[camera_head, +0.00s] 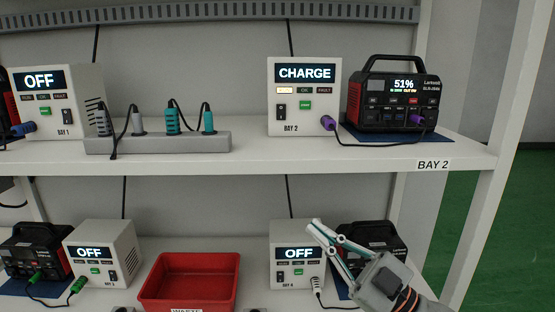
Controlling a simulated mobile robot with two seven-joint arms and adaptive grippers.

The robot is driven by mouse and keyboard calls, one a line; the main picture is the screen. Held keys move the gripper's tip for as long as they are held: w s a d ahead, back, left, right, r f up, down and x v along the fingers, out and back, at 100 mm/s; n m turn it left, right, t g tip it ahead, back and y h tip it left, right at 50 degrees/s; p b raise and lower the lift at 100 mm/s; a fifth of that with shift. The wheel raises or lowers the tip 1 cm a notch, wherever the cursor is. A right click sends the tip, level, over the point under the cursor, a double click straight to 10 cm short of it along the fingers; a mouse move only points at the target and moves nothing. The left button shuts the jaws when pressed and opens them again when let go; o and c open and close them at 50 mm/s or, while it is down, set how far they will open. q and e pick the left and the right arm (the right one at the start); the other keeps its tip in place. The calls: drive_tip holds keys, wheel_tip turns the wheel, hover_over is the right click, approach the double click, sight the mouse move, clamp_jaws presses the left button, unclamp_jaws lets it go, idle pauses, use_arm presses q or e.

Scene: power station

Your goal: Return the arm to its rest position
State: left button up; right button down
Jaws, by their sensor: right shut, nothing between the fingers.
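My right gripper (312,228) is at the lower right, in front of the lower shelf. Its fingers are shut and empty, pointing up and left. It covers part of the lower right charger box (285,260), which reads OFF, and part of the black power station (376,236) beside it. Whether it touches either cannot be told. My left gripper is not in view.
On the upper shelf (300,165), the Bay 2 charger (304,92) reads CHARGE, with a purple cable to a black power station (393,97) showing 51%. A grey power strip (160,143) and an OFF charger (58,103) stand left. A red bin (190,273) sits below.

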drive_tip(key=d+f+m+t+h, duration=0.3)
drive_tip(key=f+m+h, duration=0.15)
drive_tip(key=f, duration=0.35)
drive_tip(key=d+f+m+t+h, duration=0.25)
drive_tip(key=f+m+h, duration=0.2)
drive_tip(key=f, duration=0.35)
drive_tip(key=s+d+f+m+g+h, duration=0.1)
drive_tip(key=s+d+f+g+h, duration=0.1)
drive_tip(key=s+f, duration=0.4)
drive_tip(key=s+d+f+m+g+h, duration=0.1)
drive_tip(key=s+f, duration=0.6)
drive_tip(key=f, duration=0.8)
drive_tip(key=s+d+f+m+g+h+p, duration=0.1)
drive_tip(key=s+d+f+m+g+h, duration=0.1)
drive_tip(key=s+f, duration=0.5)
wheel_tip(320, 180, down, 3)
drive_tip(key=d+g+h, duration=0.1)
drive_tip(key=g+h, duration=0.1)
drive_tip(key=g, duration=0.1)
drive_tip(key=shift+s+d+f+h, duration=0.15)
drive_tip(key=shift+s+d+h, duration=0.1)
drive_tip(key=shift+d+h, duration=0.15)
drive_tip(key=shift+a, duration=0.1)
